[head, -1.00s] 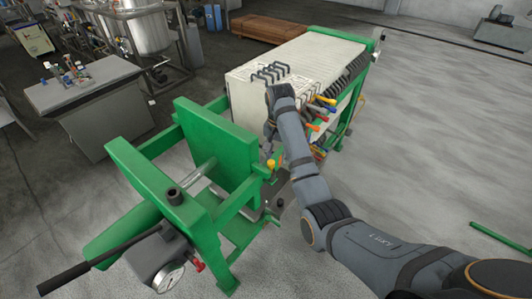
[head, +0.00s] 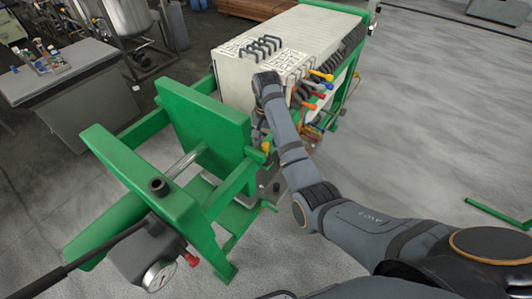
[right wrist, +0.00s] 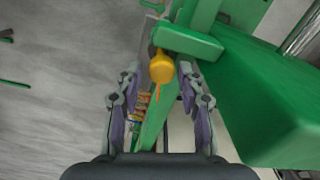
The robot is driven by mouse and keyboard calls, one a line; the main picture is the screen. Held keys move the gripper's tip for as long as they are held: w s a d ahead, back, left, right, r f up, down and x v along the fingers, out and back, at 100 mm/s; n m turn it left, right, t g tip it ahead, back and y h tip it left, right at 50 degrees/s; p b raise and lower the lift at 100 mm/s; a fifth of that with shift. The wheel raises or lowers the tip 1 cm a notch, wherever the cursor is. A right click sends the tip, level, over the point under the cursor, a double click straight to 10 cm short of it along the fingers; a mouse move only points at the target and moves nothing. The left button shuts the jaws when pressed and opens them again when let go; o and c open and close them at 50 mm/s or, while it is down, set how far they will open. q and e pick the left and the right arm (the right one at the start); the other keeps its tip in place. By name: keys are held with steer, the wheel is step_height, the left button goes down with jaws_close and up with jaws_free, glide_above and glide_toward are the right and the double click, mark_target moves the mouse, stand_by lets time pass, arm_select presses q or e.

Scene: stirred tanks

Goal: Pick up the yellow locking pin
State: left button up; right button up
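The yellow locking pin (head: 266,147) sits on the green frame of the press, at the near right end of the movable green plate. In the right wrist view its rounded yellow head (right wrist: 161,68) is ahead of the fingers, with a thin orange-yellow part below it. My right gripper (head: 259,133) is just above and beside the pin in the head view. In the right wrist view its fingers (right wrist: 160,78) are spread, one on each side of the pin's head, with gaps on both sides. I cannot tell the depth between them. My left gripper is not in view.
The green plate (right wrist: 265,110) is close on the right in the wrist view. A white plate stack (head: 300,40) with colored handles (head: 318,82) stands behind my right arm. A pressure gauge (head: 160,275) is at the near left. The floor to the right is mostly clear.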

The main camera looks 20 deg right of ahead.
step_height(320, 180, down, 3)
steer(key=shift+a+f, duration=0.1)
steer(key=shift+f, duration=0.05)
steer(key=shift+w+f, duration=0.1)
steer(key=c, duration=0.4)
jaws_close()
steer(key=shift+r, duration=0.2)
step_height(320, 180, up, 5)
steer(key=shift+f+b, duration=0.2)
steer(key=shift+b, duration=0.15)
step_height(320, 180, up, 5)
steer(key=p, duration=0.5)
steer(key=shift+r, duration=0.2)
